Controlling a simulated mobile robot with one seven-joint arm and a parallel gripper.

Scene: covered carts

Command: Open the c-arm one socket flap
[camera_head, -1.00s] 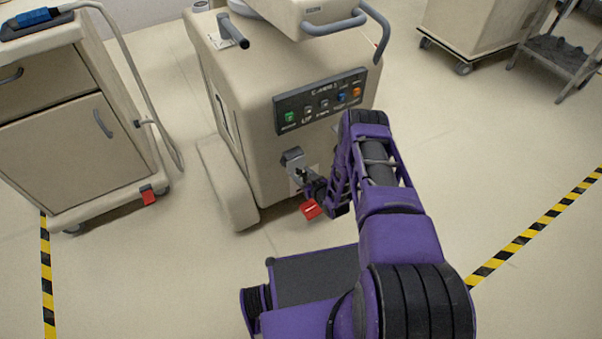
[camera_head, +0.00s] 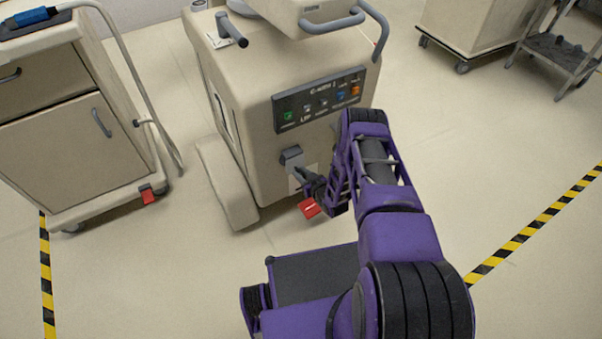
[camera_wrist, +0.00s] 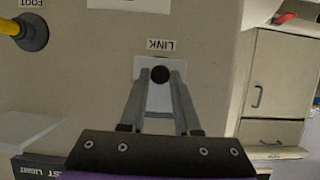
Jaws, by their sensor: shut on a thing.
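The c-arm one machine (camera_head: 262,75) stands ahead of me, with a dark labelled button panel (camera_head: 320,100) on its front. Below the panel the grey socket flap (camera_head: 291,155) stands raised from the front face. In the wrist view, which is upside down, a dark round socket (camera_wrist: 160,75) shows on a pale plate (camera_wrist: 159,100) beside the LINK label. My gripper (camera_head: 301,174) is at the flap's lower side; it shows from behind in the wrist view (camera_wrist: 160,84). It is shut on the flap, but the contact itself is hard to see.
A red pedal (camera_head: 309,207) sits low beneath my gripper. A yellow plug (camera_wrist: 12,27) is in the FOOT socket (camera_wrist: 33,32). A beige cabinet cart (camera_head: 75,140) stands at left, another cart (camera_head: 475,30) at back right.

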